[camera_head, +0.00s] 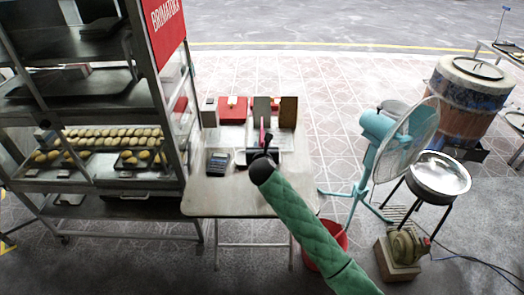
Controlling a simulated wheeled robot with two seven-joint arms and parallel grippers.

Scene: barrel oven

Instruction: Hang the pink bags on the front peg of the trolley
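One arm in a green quilted sleeve comes in from the lower right, and I take it as my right arm. Its dark gripper (266,146) is over the small table (240,201), pointing away from me. A thin pink thing (262,128) shows just beyond the fingertips; it may be a pink bag, but it is too small to tell, and I cannot tell whether the gripper holds it. The metal trolley (152,183) with shelves stands on the left. I cannot make out its front peg. My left gripper is not in view.
On the table are a red box (233,109), a brown box (288,112) and a dark calculator-like device (218,163). A teal fan (378,128), a red bucket (331,247), a metal wok (441,174) and a barrel oven (468,95) stand to the right. Trolley shelves hold buns (110,139).

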